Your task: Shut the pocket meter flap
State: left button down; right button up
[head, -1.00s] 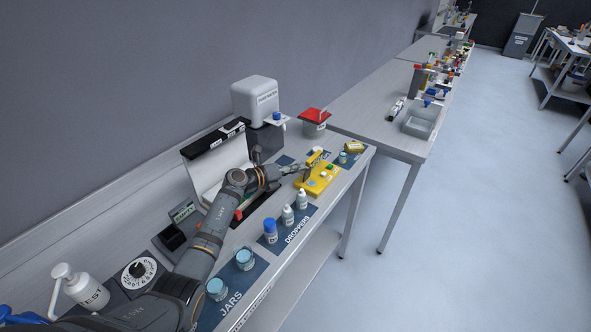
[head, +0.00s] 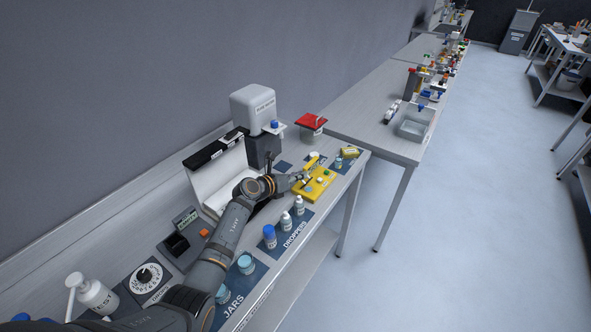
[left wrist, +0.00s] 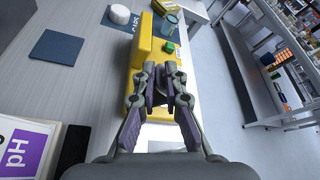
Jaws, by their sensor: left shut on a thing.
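The yellow pocket meter (head: 324,190) lies on the near bench's blue mat, at the bench's far end. Its yellow flap (head: 312,161) stands raised on the side towards the wall. In the left wrist view the flap (left wrist: 146,38) rises just beyond the fingers, with the yellow body to its right. My left gripper (head: 304,179) is at the meter, beside the flap. My right gripper is not in view.
Dropper bottles (head: 286,221) and jars (head: 246,264) stand along the bench's front. A white-grey dispenser (head: 253,105) and a red-lidded tub (head: 311,122) are behind the meter. A small yellow box (head: 349,152) and a jar (head: 338,163) stand just past it.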

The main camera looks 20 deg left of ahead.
aim_at(310, 180)
pick_arm(q)
jog(key=shift+s+d+r+m+y+p, duration=0.15)
jog(key=shift+s+d+m+y+p, duration=0.15)
jog(key=shift+d+m+y+p, duration=0.6)
jog(key=m+p, duration=0.2)
jog(key=shift+s+d+y+p, duration=0.2)
jog(key=shift+d+y+p, duration=0.1)
jog(key=shift+d+y, duration=0.1)
jog(key=shift+s+d+f+m+t+y+p, duration=0.2)
jog(key=shift+d+f+m+t+y+p, duration=0.3)
jog(key=shift+m+y+p, duration=0.4)
jog(key=shift+s+d+f+m+t+p, duration=0.1)
jog(key=shift+d+f+m+t+p, duration=0.2)
jog(key=shift+m, duration=0.4)
jog(key=c, duration=1.5)
grip_release()
jog(key=shift+a, duration=0.15)
jog(key=shift+o, duration=0.2)
